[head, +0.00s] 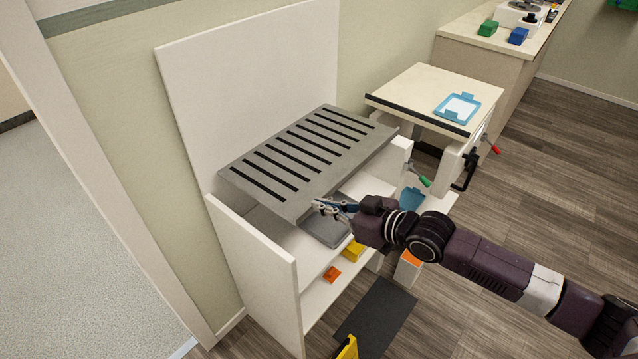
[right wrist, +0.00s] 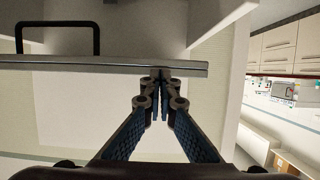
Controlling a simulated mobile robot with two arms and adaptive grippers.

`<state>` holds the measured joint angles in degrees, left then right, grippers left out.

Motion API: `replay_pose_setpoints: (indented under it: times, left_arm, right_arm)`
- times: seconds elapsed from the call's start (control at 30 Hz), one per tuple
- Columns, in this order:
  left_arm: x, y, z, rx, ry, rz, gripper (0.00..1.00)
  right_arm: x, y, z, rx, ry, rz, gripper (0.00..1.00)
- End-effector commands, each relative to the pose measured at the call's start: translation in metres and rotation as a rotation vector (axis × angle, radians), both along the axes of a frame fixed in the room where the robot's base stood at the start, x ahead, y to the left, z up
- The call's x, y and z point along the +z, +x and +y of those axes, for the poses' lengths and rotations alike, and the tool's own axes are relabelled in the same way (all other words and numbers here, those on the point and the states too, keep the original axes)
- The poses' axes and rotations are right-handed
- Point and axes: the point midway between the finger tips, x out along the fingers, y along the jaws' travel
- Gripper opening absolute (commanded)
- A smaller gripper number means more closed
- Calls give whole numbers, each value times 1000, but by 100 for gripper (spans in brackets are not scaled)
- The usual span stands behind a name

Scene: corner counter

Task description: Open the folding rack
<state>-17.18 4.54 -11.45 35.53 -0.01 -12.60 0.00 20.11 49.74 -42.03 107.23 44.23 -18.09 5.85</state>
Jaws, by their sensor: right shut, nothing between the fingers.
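The folding rack (head: 300,150) is a grey panel with a row of black slots. It sits in the upper part of a white cabinet (head: 245,270) and is tilted, its back edge against the tall back board. My right gripper (head: 316,207) is shut and empty, its fingertips close to the rack's front edge. In the right wrist view the shut fingertips (right wrist: 158,78) are at a grey edge (right wrist: 110,63), likely the rack's; whether they touch it I cannot tell. My left gripper is not in view.
Below the rack are a grey tray (head: 326,234), a yellow item (head: 353,251) and an orange item (head: 332,274). A workbench (head: 425,88) with a blue tray (head: 460,107) and red and green handles stands to the right. A dark mat (head: 376,315) lies on the floor in front.

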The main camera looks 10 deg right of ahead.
Motion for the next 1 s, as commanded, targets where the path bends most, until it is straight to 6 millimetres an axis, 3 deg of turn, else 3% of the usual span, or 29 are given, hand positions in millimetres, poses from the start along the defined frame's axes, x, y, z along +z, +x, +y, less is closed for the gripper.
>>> replay_pose_setpoints:
  times: [0.17, 0.43, 0.5, 0.7, 1.0]
  left_arm:
    - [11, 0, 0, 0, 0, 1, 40]
    - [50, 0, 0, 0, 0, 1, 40]
    - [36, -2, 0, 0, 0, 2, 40]
    - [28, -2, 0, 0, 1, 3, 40]
    - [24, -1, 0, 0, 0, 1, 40]
  right_arm:
    - [12, 1, 1, -1, 0, -1, 0]
    - [50, 4, 3, -5, -1, 0, 0]
    - [40, -11, -9, -5, -6, 3, 0]
    - [52, -44, -34, -4, -5, 2, 0]
    - [64, -69, -53, -4, -1, 2, 0]
